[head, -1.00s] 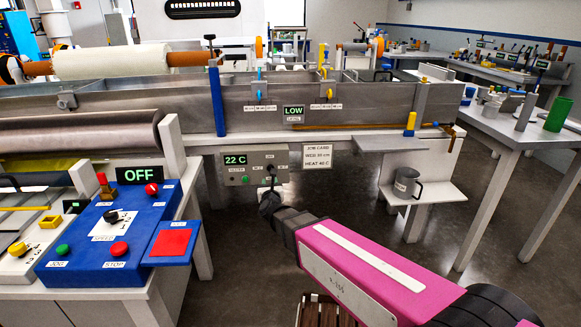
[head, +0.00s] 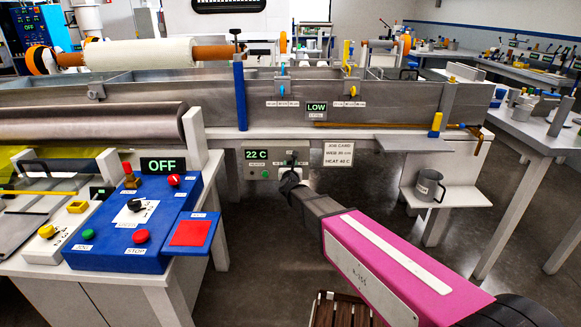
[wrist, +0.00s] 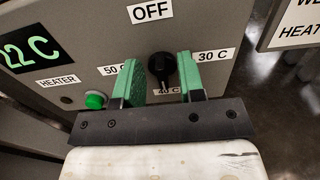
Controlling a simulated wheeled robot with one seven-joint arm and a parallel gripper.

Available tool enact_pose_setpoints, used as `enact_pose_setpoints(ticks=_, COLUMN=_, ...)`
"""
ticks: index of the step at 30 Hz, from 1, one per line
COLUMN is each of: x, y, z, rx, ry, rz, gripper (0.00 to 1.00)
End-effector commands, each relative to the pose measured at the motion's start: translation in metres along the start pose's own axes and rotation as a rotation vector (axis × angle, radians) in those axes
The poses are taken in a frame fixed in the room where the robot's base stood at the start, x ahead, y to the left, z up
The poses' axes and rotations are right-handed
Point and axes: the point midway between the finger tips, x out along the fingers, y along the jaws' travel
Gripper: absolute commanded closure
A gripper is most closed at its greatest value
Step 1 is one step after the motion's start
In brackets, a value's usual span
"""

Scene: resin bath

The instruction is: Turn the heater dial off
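The heater dial (wrist: 162,70) is a black knob on a grey panel (head: 268,172). Its labels read OFF above, 50 C at left, 30 C at right and 40 C below. Its narrow part appears to point down at the 40 C label (wrist: 167,91), which is partly covered. My gripper (wrist: 159,64) is open, with its green fingers on either side of the dial in the wrist view. Contact cannot be told. In the head view my gripper (head: 289,180) is at the panel's lower right and covers part of it.
A green-lit display (head: 256,154) reads 22 C. A green heater button (wrist: 96,100) is left of the fingers. A job card (head: 338,154) reading HEAT 40 C hangs right of the panel. A shelf with a grey mug (head: 428,186) stands farther right.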

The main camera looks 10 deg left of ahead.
Motion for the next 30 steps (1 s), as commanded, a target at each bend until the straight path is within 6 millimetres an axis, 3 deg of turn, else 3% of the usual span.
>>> enact_pose_setpoints(ticks=7, x=0.0011, y=-0.0002, z=0.0003, rx=0.0, ry=0.0, rz=0.0, gripper=0.64)
enact_pose_setpoints(ticks=11, x=0.0011, y=-0.0002, z=0.0002, rx=0.0, ry=0.0, rz=0.0, gripper=1.0)
enact_pose_setpoints(ticks=22, x=0.001, y=0.0002, z=0.0002, rx=-0.026, ry=0.0, rz=0.0, gripper=1.0)
enact_pose_setpoints(ticks=30, x=0.001, y=0.002, z=0.0001, rx=-0.168, ry=0.001, rz=0.0, gripper=1.0)
